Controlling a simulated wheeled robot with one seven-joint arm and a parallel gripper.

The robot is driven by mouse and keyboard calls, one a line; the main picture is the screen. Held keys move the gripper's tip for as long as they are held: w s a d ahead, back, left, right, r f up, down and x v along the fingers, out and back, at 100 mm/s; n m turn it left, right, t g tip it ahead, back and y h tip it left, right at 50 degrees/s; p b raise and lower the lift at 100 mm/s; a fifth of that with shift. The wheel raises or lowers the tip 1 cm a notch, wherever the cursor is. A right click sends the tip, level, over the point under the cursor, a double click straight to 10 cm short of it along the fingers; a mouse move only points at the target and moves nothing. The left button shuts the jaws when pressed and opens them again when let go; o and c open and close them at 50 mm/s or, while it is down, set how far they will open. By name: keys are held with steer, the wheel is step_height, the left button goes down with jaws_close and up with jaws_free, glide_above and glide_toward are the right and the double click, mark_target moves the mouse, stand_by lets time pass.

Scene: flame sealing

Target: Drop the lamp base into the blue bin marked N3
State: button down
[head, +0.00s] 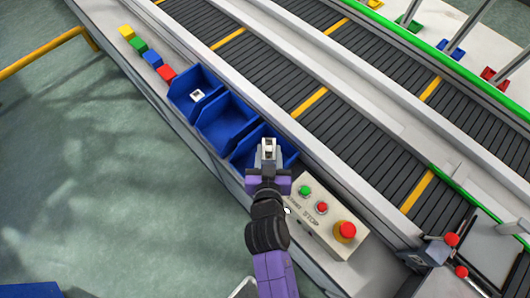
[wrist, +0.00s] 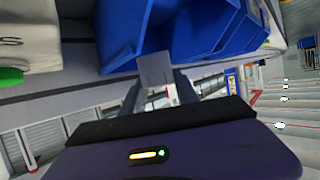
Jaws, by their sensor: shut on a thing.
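My gripper (head: 268,148) is shut on a small light-grey piece, which I take to be the lamp base (wrist: 155,70). In the wrist view the piece sits between the two fingers (wrist: 158,92). In the head view my gripper overlaps the nearest of three blue bins (head: 287,152). I cannot tell its height or whether the piece is inside the rim. The middle blue bin (head: 228,124) looks empty, and the far blue bin (head: 184,82) holds a small white part (head: 197,95). No N3 mark is legible on any bin.
A button panel (head: 318,212) with green and red buttons and a large red stop knob (head: 344,231) stands right of the nearest bin. Coloured blocks (head: 152,59) line the ledge beyond the bins. A dark conveyor (head: 285,80) runs behind a pale rail.

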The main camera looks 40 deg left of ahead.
steer(key=c, duration=0.9)
jaws_free()
steer(key=shift+o, duration=0.2)
steer(key=shift+d, duration=0.1)
steer(key=b+v, duration=0.1)
steer(key=v, duration=0.5)
steer(key=shift+s+d+r, duration=0.1)
steer(key=shift+s, duration=0.15)
steer(key=shift+s+d+r, duration=0.3)
steer(key=shift+s, duration=0.1)
